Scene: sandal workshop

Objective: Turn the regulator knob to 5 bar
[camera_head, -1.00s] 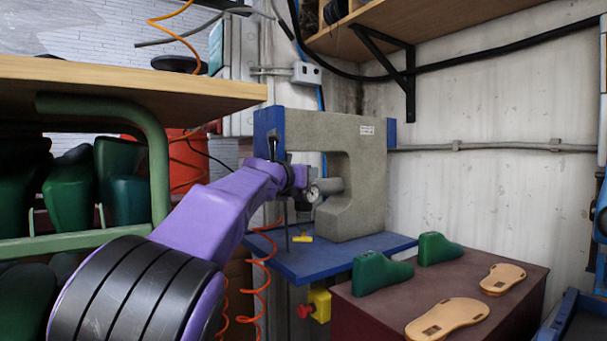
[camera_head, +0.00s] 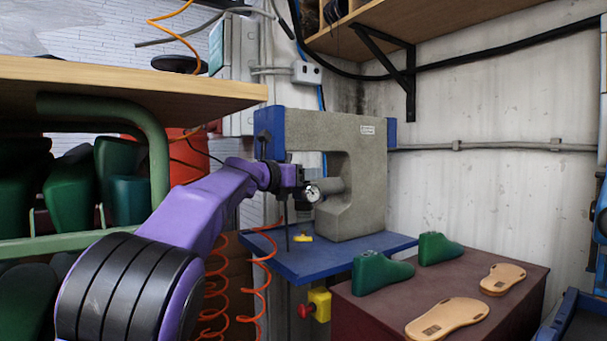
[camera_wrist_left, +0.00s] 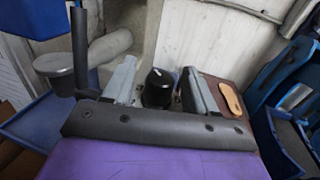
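The black regulator knob (camera_wrist_left: 158,88) shows in the left wrist view between the two grey fingers of my left gripper (camera_wrist_left: 160,90). The fingers stand apart with a narrow gap on each side of the knob, so the gripper is open around it, not clamped. In the head view my left gripper (camera_head: 297,186) is at the front of the grey press, beside the round white-faced pressure gauge (camera_head: 313,193). The gauge reading is too small to tell. The knob is hard to make out there. My right gripper is in neither view.
The grey C-shaped press (camera_head: 365,185) stands on a blue table (camera_head: 300,265) behind my gripper. A wooden bench (camera_head: 120,82) overhangs at the left. Orange coiled hoses (camera_head: 262,285) hang below. Green lasts (camera_head: 380,272) and tan soles (camera_head: 447,318) lie on a dark red box at the right.

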